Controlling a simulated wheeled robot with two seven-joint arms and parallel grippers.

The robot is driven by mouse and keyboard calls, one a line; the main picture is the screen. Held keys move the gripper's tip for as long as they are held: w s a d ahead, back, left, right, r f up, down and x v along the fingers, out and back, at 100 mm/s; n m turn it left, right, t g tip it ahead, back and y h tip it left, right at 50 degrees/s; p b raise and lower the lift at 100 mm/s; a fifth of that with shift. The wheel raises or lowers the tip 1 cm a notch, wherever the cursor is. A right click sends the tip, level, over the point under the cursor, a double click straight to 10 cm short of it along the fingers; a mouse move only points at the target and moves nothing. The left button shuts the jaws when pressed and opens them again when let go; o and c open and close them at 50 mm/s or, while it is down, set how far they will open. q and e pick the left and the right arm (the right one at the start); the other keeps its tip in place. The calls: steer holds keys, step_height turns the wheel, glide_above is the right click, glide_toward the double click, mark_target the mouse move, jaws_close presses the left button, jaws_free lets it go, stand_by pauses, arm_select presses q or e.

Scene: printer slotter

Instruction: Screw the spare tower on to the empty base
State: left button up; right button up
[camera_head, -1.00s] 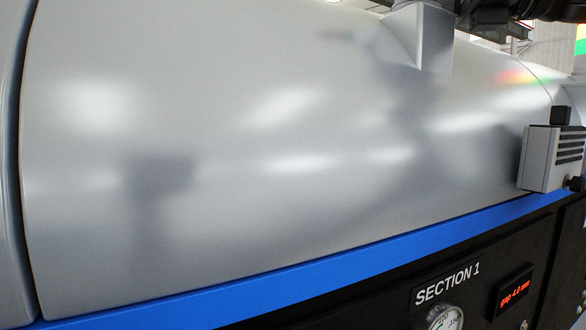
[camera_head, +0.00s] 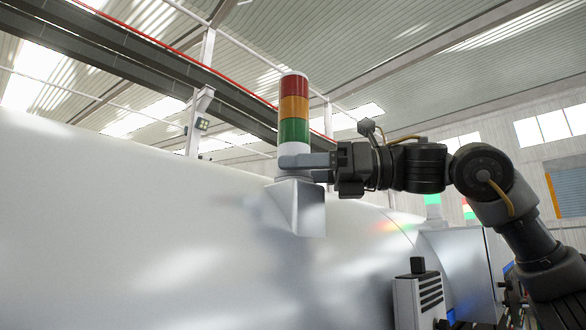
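The signal tower (camera_head: 294,105), with red, orange and green bands over a white lower part, stands upright above the grey pedestal base (camera_head: 300,207) on top of the machine. My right gripper (camera_head: 294,161), reaching in from the right, is at the tower's white lower end. One finger crosses its front; the other is hidden behind it. The gripper looks shut on the tower. The tower's foot meets or nearly meets the base; the fingers cover the joint, so I cannot tell whether it is threaded. My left gripper is not in view.
The large rounded grey machine cover (camera_head: 120,230) fills the lower left. A grey vented box (camera_head: 418,298) stands at the lower right. Farther back are other lit signal towers (camera_head: 433,204). Dark overhead beams (camera_head: 130,55) run behind the tower, with open air around it.

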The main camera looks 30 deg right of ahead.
steer(key=shift+o, duration=1.2)
steer(key=shift+w+d, duration=0.1)
steer(key=shift+w, duration=0.05)
steer(key=shift+w+f, duration=0.1)
steer(key=shift+d, duration=0.15)
steer(key=b+v, duration=0.2)
steer(key=v, duration=0.8)
steer(key=shift+s+d, duration=0.25)
steer(key=shift+w, duration=0.1)
